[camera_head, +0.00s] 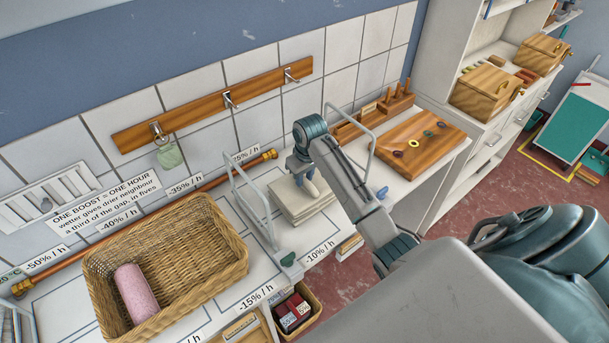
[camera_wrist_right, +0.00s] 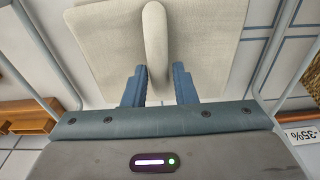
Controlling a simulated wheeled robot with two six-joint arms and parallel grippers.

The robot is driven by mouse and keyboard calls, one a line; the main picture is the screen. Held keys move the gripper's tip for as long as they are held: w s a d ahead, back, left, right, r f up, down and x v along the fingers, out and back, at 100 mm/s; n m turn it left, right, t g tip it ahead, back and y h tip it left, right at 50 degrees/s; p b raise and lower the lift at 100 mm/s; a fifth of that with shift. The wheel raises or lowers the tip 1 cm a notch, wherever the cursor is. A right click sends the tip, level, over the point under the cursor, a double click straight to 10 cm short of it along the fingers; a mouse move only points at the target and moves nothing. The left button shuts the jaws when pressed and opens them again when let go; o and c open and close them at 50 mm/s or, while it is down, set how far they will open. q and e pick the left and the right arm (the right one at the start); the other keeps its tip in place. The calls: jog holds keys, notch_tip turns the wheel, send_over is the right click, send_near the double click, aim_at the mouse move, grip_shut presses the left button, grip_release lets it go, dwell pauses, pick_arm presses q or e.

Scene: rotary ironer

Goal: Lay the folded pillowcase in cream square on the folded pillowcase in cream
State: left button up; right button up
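Folded cream pillowcases (camera_head: 294,208) lie in a flat stack on the white counter, between two wire racks. In the right wrist view the cream cloth (camera_wrist_right: 212,38) has a raised rounded ridge (camera_wrist_right: 155,40) along its middle. I cannot tell where one pillowcase ends and the other begins. My right gripper (camera_head: 306,188) points down at the top of the stack. In the right wrist view its two blue fingers (camera_wrist_right: 160,86) stand a little apart on either side of the ridge. Whether they press on it is unclear. My left gripper is out of view.
A wire rack (camera_head: 255,205) stands left of the stack and another (camera_head: 350,138) at its right. A wicker basket (camera_head: 205,240) with a pink roll (camera_head: 136,292) stands farther left. A wooden board (camera_head: 420,145) lies to the right. A hook rail (camera_head: 215,105) hangs behind.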

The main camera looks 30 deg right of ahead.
jog(key=o, duration=0.3)
jog(key=shift+r, duration=0.1)
jog(key=shift+r+b, duration=0.3)
jog(key=shift+r, duration=0.1)
jog(key=r, duration=0.1)
jog(key=r+b, duration=0.1)
jog(key=r, duration=0.3)
jog(key=shift+s+r, duration=0.15)
jog(key=shift+s, duration=0.2)
jog(key=shift+s+r+p, duration=0.2)
jog(key=shift+r+p, duration=0.45)
jog(key=shift+r, duration=0.45)
jog(key=shift+s+r+p, duration=0.15)
jog(key=shift+r+p, duration=0.5)
jog(key=shift+r, duration=0.45)
